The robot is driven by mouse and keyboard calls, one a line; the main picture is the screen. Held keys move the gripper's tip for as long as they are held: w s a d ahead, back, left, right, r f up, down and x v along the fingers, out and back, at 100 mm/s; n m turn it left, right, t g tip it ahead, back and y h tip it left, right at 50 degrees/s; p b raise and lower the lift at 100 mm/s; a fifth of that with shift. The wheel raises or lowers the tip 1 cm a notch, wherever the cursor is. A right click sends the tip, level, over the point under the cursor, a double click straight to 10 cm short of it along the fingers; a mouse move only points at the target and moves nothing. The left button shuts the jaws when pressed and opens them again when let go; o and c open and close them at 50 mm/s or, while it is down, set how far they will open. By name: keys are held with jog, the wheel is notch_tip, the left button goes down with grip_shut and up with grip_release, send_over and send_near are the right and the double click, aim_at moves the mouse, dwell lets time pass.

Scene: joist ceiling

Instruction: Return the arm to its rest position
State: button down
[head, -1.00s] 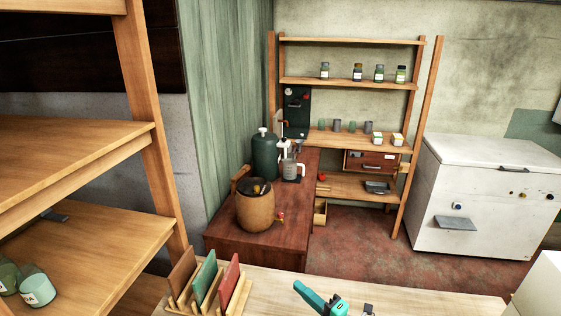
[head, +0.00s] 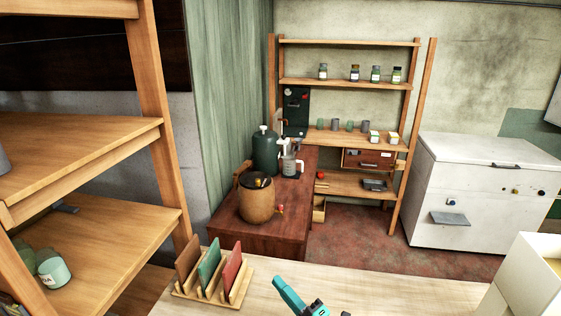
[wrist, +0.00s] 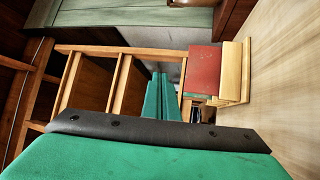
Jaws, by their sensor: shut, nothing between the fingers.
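My gripper (wrist: 160,76) shows in the wrist view as two teal fingers side by side, shut with nothing between them. It is above the front bench, pointing toward the wooden shelving on the left. A teal and black part of my arm shows at the bottom middle of the head view, over the pale tabletop (head: 400,290). To its left, apart from it, a wooden rack (head: 205,291) holds upright brown, green and red boards. The red board (wrist: 203,68) and the rack also show at the right of the fingers in the wrist view.
Tall wooden shelving (head: 75,145) with jars stands close on the left. A cream box (head: 528,285) is at the right end of the tabletop. Behind are a dark red counter (head: 270,235) with a brown pot (head: 257,205), and a white chest freezer (head: 470,190). The tabletop's middle is clear.

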jog(key=s+a+r+m+t+h, duration=0.2)
jog(key=s+a+m+t+h, duration=0.2)
jog(key=s+m, duration=0.3)
jog(key=s+a+r+m+t+h, duration=0.2)
jog(key=s+a+m+t+h, duration=0.3)
jog(key=m, duration=0.3)
jog(key=s+d+f+m+g+h, duration=0.1)
jog(key=s+d+f+m+g, duration=0.2)
jog(key=s, duration=0.8)
jog(key=s+d+f+m+g+h, duration=0.2)
jog(key=s+f, duration=0.3)
jog(key=s, duration=0.6)
jog(key=s+d+f+m+g+h, duration=0.1)
jog(key=s+d+f+m+g, duration=0.2)
jog(key=s, duration=0.8)
jog(key=shift+d+f+m+g+h, duration=0.35)
jog(key=shift+f+m+g, duration=0.3)
jog(key=shift+m, duration=0.25)
